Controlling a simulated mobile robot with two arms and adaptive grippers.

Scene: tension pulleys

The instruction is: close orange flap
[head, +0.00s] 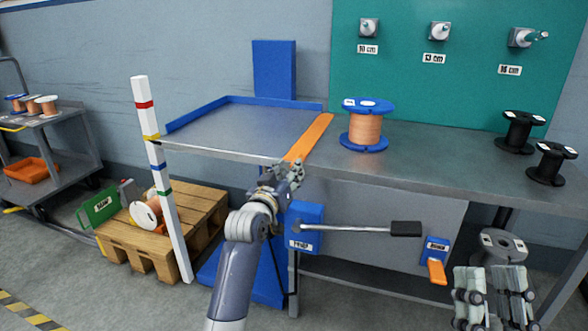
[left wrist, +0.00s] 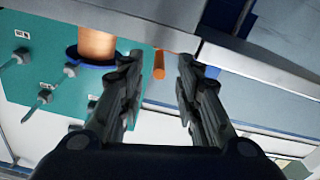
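The orange flap (head: 312,134) is a long narrow strip at the right edge of the blue-rimmed metal tray surface (head: 235,128). It lies slanted, with its near end at the table's front edge. In the left wrist view a short orange piece (left wrist: 159,73), seemingly the flap's end, shows between my fingers. My left gripper (head: 290,168) is at the near end of the flap; its fingers (left wrist: 160,56) are apart with nothing clamped. Whether it touches the flap I cannot tell. My right gripper (head: 491,272) is open and empty at the lower right, below the tabletop.
A copper wire spool (head: 366,128) with blue flanges stands right of the flap. Black spools (head: 519,133) stand further right. Below the front edge are a blue box (head: 305,225) with a lever (head: 360,229) and a striped post (head: 165,185) at the left.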

